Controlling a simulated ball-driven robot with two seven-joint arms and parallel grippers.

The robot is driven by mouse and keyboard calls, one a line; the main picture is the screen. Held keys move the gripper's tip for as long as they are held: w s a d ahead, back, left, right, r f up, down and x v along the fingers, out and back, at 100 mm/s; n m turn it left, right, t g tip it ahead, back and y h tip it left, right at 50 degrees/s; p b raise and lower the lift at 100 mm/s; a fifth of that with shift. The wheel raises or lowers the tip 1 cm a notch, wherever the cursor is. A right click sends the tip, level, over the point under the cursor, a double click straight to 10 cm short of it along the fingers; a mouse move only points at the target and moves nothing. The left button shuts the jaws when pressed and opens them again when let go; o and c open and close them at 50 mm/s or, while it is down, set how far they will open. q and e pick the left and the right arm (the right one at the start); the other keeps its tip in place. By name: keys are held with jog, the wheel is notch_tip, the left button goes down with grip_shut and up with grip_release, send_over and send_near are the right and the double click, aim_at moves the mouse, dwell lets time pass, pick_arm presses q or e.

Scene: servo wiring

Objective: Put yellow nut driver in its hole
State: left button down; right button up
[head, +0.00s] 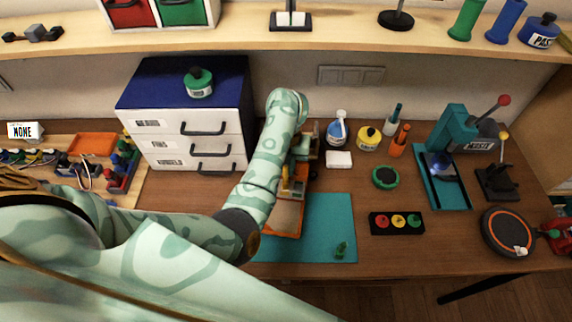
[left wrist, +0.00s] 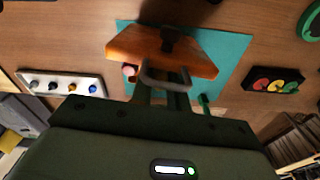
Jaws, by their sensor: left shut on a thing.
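My left arm reaches over the middle of the table in the head view, and its gripper is mostly hidden there behind the forearm. In the left wrist view my left gripper (left wrist: 165,90) is shut on a grey curved handle (left wrist: 150,80) in front of an orange piece (left wrist: 120,45) above the teal mat. A white rack (left wrist: 30,78) left of the mat holds several small coloured tops, one of them yellow (left wrist: 72,87). I cannot tell whether that is the yellow nut driver, nor see an empty hole. My right gripper is not in view.
The teal mat (head: 333,215) carries an orange-rimmed tray (head: 290,235) and a small green item (head: 340,250). To the right are a black box with coloured buttons (head: 397,223), a green round dish (head: 385,177) and a teal press (head: 455,125). White drawers (head: 190,145) stand behind left.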

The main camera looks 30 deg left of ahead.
pick_arm(q)
jog(key=shift+f, duration=0.25)
jog(key=c, duration=0.8)
grip_release()
jog(key=r+p, duration=0.6)
jog(key=r, duration=0.1)
jog(key=shift+w+a+r, duration=0.1)
jog(key=shift+w, duration=0.15)
dwell(0.5)
